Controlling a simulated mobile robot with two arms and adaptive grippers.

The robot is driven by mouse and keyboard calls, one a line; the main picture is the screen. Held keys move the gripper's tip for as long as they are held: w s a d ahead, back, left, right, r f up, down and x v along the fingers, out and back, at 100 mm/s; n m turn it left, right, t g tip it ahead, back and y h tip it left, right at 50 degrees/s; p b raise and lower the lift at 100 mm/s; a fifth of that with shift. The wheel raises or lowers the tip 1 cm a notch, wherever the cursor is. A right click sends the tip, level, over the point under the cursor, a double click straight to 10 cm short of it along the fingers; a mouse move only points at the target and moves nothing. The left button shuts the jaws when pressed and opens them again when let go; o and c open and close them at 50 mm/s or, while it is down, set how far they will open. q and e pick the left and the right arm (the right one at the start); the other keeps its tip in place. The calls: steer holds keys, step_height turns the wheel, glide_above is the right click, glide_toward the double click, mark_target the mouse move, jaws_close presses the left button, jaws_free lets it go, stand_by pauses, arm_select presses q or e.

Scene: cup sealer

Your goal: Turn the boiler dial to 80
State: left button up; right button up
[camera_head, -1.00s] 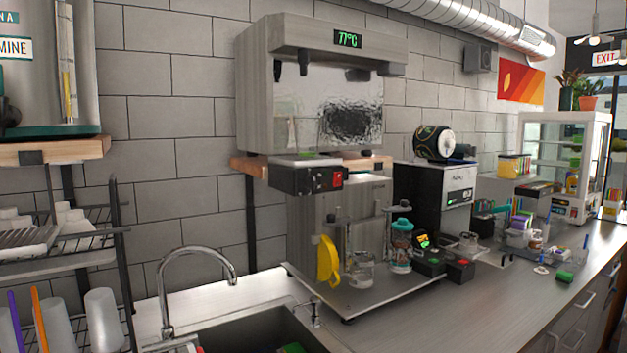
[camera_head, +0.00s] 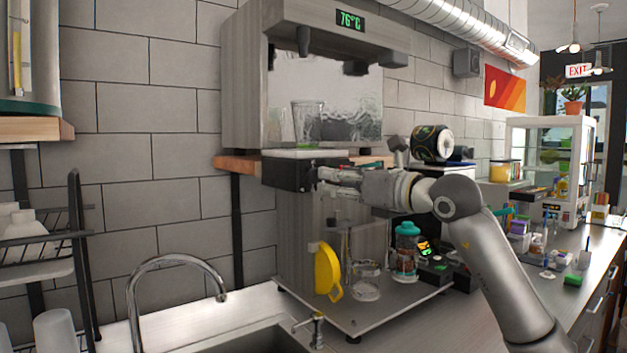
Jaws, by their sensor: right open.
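The gripper and wrist hide the right part of the box, including the red switch. My left gripper is not in view.
Below the box, a metal tray (camera_head: 360,315) holds a yellow handled item (camera_head: 327,272), a glass cup (camera_head: 366,280) and a teal-lidded bottle (camera_head: 406,250). A sink faucet (camera_head: 180,262) stands at lower left. Wooden shelf (camera_head: 236,163) edges flank the box.

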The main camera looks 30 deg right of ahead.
mark_target(316, 176)
steer(key=w+d+r+h+p, duration=0.1)
steer(key=w+p, duration=0.4)
steer(key=w, duration=0.5)
steer(key=shift+d+m+h, duration=0.3)
steer(key=shift+d+m, duration=0.1)
steer(key=shift+d, duration=0.15)
steer(key=c, duration=0.9)
